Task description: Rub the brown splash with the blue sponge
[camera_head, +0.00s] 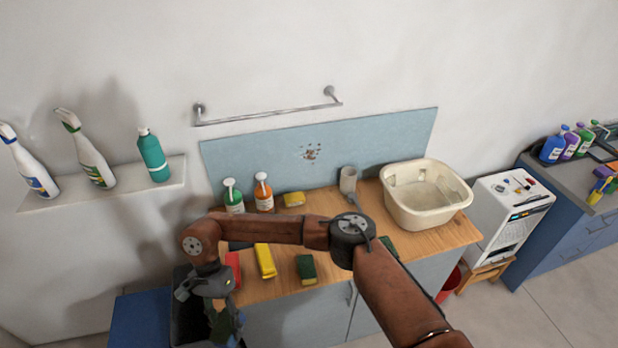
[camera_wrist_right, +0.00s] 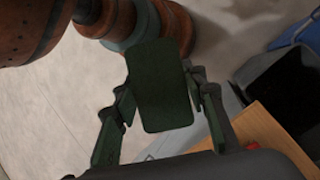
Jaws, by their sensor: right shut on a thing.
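The brown splash (camera_head: 310,153) is a cluster of small brown spots on the light blue wall panel (camera_head: 240,160) behind the counter. My right gripper (camera_head: 222,318) hangs low at the left front of the counter, well away from the splash. In the right wrist view the gripper (camera_wrist_right: 163,105) is shut on a sponge with a dark green face (camera_wrist_right: 162,85); I cannot tell its body colour there. No sponge on the counter is clearly blue. My left gripper is not in view.
The counter (camera_head: 330,200) holds a yellow sponge (camera_head: 265,261), a green-topped sponge (camera_head: 306,268), a red item (camera_head: 233,268), two bottles (camera_head: 264,192), a cup (camera_head: 348,180) and a cream basin (camera_head: 425,212). A rail (camera_head: 265,116) is above the panel. My right arm crosses the counter.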

